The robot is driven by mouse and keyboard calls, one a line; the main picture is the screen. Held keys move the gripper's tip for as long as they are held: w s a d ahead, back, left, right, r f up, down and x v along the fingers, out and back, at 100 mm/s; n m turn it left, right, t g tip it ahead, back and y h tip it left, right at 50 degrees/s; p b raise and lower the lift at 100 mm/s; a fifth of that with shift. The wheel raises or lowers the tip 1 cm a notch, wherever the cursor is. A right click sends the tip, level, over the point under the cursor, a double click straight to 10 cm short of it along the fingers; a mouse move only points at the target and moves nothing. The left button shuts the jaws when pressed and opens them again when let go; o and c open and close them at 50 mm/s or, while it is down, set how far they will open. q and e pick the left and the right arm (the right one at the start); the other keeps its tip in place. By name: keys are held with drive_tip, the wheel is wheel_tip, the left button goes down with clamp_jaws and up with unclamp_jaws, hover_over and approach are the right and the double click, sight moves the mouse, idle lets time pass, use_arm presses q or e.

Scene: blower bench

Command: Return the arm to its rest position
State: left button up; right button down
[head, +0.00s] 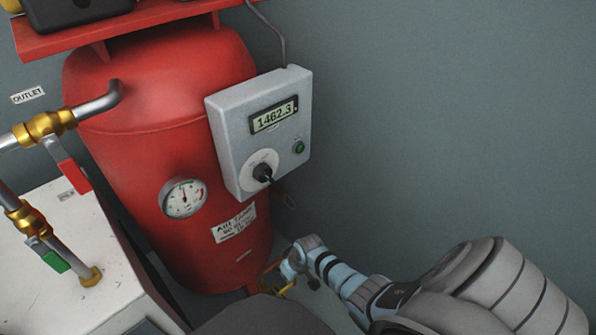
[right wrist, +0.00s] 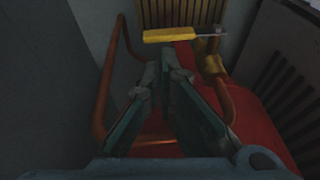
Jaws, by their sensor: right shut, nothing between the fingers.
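My right arm (head: 345,280) reaches in from the lower right in the head view, ending low beside the red tank (head: 150,150). Its fingers are hard to make out there. In the right wrist view my right gripper (right wrist: 166,56) is shut and empty, its fingertips meeting just below a yellow valve handle (right wrist: 170,35). Whether they touch the handle I cannot tell. Copper-coloured pipe (right wrist: 107,85) runs on both sides of the fingers. My left gripper is not in view.
A grey control box (head: 232,135) with a lit display, black knob and green button is on the tank's right. A gauge (head: 184,198) is on its front. Red-handled (head: 72,175) and green-handled (head: 55,261) valves stand left. The grey wall (head: 450,120) at right is bare.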

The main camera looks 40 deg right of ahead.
use_arm(q)
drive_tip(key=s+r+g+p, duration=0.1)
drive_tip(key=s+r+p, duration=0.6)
drive_tip(key=p, duration=0.1)
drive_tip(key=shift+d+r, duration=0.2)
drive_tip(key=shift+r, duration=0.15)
use_arm(e)
drive_tip(key=d+v, duration=0.1)
drive_tip(key=v, duration=1.1)
drive_tip(key=shift+w+d+r, duration=0.15)
drive_tip(key=shift+w+d, duration=0.1)
drive_tip(key=shift+d, duration=0.05)
drive_tip(key=shift+w, duration=0.1)
